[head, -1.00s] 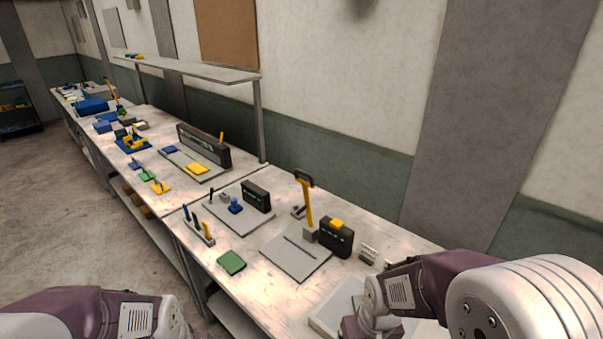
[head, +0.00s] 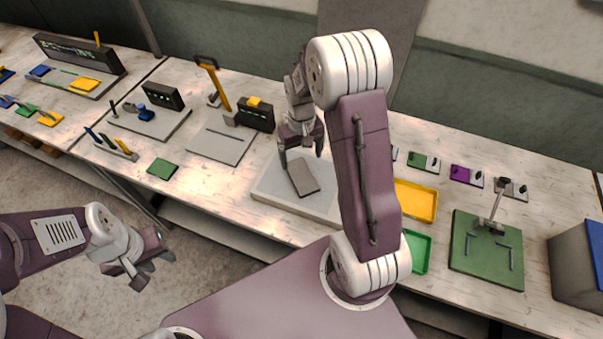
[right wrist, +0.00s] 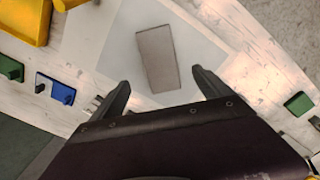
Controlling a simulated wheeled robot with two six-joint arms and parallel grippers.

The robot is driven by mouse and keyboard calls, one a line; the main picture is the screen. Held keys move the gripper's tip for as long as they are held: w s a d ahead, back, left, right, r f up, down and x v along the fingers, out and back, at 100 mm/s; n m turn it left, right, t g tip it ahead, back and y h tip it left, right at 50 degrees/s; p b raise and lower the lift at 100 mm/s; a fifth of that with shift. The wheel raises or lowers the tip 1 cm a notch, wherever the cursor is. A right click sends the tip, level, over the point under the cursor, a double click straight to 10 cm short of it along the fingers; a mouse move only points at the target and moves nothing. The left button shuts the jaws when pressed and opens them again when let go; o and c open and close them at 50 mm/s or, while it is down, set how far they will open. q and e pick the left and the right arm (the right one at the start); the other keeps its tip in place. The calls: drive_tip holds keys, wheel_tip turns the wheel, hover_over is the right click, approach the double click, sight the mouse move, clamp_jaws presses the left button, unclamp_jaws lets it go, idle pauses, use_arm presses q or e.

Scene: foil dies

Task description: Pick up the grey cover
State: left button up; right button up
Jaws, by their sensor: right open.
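The grey cover (head: 304,180) is a flat, dark grey rectangular plate lying on a pale grey board (head: 268,188) on the bench. It also shows in the right wrist view (right wrist: 157,60), lying flat. My right gripper (head: 301,159) is open and empty above the cover, pointing down. In the right wrist view its two fingers (right wrist: 160,80) stand apart, with the cover ahead of and between them; I see no contact. My left gripper (head: 155,273) is in front of the bench, away from the cover; its fingers look spread and empty.
A yellow tray (head: 416,201) and a green tray (head: 416,252) stand right of the board. Further right are a green plate with a stand (head: 485,263) and a blue-topped bin (head: 580,268). A grey plate (head: 218,145) and a small green block (head: 162,169) lie to the left.

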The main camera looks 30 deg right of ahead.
sight(301, 175)
drive_tip(key=shift+s+a+f, duration=0.1)
drive_tip(key=shift+s+f, duration=0.05)
drive_tip(key=shift+f, duration=0.5)
drive_tip(key=shift+s+a+f, duration=0.1)
drive_tip(key=shift+f, duration=0.5)
drive_tip(key=shift+w+f+p, duration=0.25)
drive_tip(key=shift+f+p, duration=0.05)
drive_tip(key=shift+f, duration=0.25)
wheel_tip(301, 175, down, 4)
drive_tip(key=shift+s+d+r+p, duration=0.1)
drive_tip(key=shift+s+d+p, duration=0.05)
drive_tip(key=shift+p, duration=0.55)
drive_tip(key=shift+f, duration=0.6)
drive_tip(key=c, duration=1.7)
drive_tip(key=shift+o, duration=0.2)
drive_tip(key=shift+r, duration=0.15)
